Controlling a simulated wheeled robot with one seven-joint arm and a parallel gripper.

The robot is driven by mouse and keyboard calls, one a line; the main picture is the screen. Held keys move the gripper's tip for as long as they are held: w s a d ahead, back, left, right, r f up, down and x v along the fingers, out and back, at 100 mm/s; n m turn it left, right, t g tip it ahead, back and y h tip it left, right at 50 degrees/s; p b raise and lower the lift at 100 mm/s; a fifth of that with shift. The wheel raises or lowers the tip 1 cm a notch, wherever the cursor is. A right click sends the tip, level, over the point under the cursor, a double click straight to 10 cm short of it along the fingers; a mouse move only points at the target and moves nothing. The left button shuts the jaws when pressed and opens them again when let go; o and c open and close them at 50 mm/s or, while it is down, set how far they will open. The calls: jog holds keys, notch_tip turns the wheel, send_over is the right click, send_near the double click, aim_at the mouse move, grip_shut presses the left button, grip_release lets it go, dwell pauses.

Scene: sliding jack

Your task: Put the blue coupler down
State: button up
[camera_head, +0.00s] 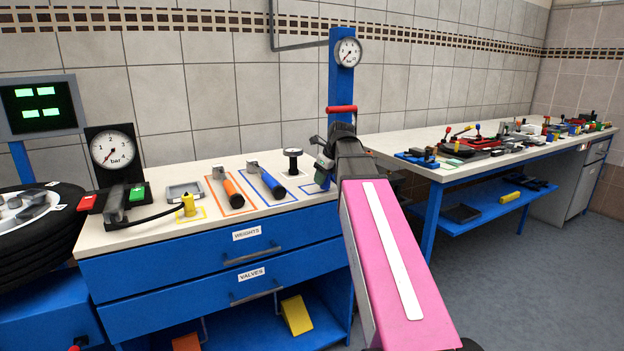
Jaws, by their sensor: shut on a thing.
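My gripper (322,160) is at the right end of the workbench, above a small blue-outlined square (318,187) on the worktop. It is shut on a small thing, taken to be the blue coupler. My pink arm link and dark wrist hide most of the jaws, so the held thing's shape and colour are not clear. I cannot tell whether it touches the worktop.
A blue post with a gauge (347,52) and red handle (341,109) rises just behind my gripper. Left on the worktop (190,235) are a black knob-like piece (292,160), a blue-handled tool (272,184) and an orange-handled tool (233,190). A cluttered bench (420,180) stands right.

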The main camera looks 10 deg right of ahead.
jog(key=shift+w+a, duration=0.6)
jog(key=shift+w, duration=0.1)
jog(key=w+a, duration=0.2)
jog(key=w, duration=0.1)
jog(key=shift+a+f, duration=0.1)
jog(key=shift+a, duration=0.15)
jog(key=shift+s+d+f, duration=0.15)
jog(key=shift+s+f, duration=0.1)
jog(key=shift+f, duration=0.35)
jog(key=shift+f, duration=0.2)
jog(key=o, duration=1)
jog(key=shift+o, duration=0.2)
